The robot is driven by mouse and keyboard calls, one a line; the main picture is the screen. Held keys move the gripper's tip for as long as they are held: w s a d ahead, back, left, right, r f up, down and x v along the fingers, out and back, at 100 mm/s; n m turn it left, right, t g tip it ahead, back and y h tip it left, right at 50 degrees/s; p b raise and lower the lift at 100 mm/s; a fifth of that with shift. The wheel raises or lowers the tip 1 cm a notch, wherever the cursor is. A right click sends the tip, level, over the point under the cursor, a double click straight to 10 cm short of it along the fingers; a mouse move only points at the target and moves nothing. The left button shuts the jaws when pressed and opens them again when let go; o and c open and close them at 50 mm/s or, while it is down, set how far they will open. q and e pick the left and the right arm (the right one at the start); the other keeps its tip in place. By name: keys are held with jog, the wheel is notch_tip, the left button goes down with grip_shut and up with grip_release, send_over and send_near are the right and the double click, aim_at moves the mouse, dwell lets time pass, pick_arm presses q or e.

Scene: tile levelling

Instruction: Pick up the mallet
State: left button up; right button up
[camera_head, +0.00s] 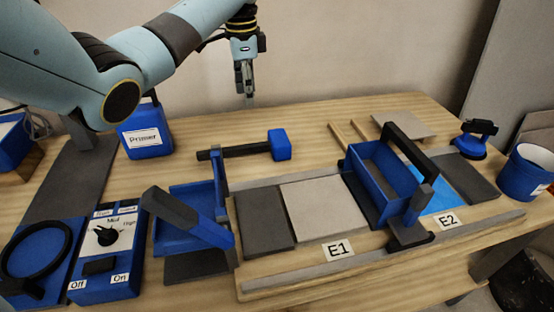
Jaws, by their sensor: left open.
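The mallet (279,145) lies on the wooden table behind the tile board. Its blue block head is at the right and its dark handle (232,151) points left. My left gripper (246,95) hangs down from above, near the table's back edge. It is open and empty, above and apart from the mallet. In the picture it is over the handle's right half, but its exact distance cannot be told. My right gripper is not in view.
A blue Primer container (145,138) stands to the left. A blue tool with a dark slanted handle (182,214) stands in front of the mallet. The tile board holds a blue open box (372,182) with a black handle. A blue bucket (526,174) stands at the right.

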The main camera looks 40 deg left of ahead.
pick_arm(q)
jog(key=b, duration=0.3)
send_over(253, 145)
notch_tip(253, 145, down, 6)
jog(key=f+b, duration=0.1)
jog(key=f, duration=0.2)
jog(key=f+b, duration=0.1)
jog(key=f, duration=0.2)
jog(key=shift+s+a, duration=0.15)
jog(key=shift+s, duration=0.05)
jog(key=f, duration=0.1)
jog(key=f+b, duration=0.1)
jog(key=f, duration=0.1)
jog(key=shift+w+f+b, duration=0.25)
jog(key=shift+f+b, duration=0.15)
jog(key=shift+f, duration=0.45)
jog(key=shift+r, duration=0.1)
jog(key=shift+c, duration=0.3)
jog(key=c, duration=0.9)
grip_shut()
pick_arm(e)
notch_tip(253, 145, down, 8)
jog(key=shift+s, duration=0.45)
